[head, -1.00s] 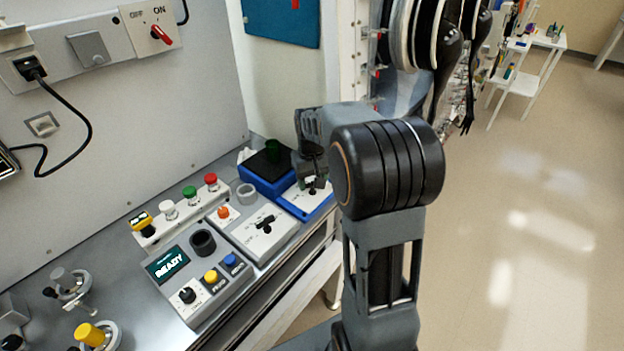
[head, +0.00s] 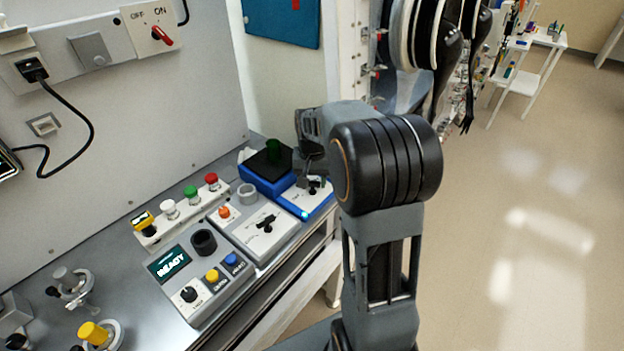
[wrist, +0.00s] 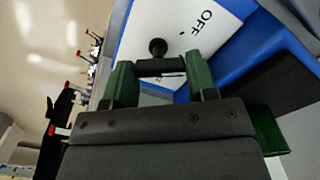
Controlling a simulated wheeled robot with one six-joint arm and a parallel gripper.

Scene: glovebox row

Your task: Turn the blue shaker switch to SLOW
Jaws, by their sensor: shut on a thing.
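The blue shaker (head: 252,178) stands on the bench, with a black top and a white switch panel (head: 322,200) at its front. A cyan light (head: 304,215) glows on its front edge. My gripper (wrist: 160,70) is at the panel, its two green fingers shut on the black switch handle (wrist: 160,66). A round black knob end (wrist: 158,47) shows just beyond the fingertips. The word OFF (wrist: 203,20) is readable on the panel in the wrist view; no SLOW mark is readable, so I cannot tell which mark the switch points at. In the head view my gripper (head: 311,172) partly hides the switch.
A grey box with a black switch (head: 265,224) stands left of the shaker, and a control box with a READY display (head: 173,264) stands farther left. Red, green and white buttons (head: 190,192) line the back. The bench's front edge is close to the shaker.

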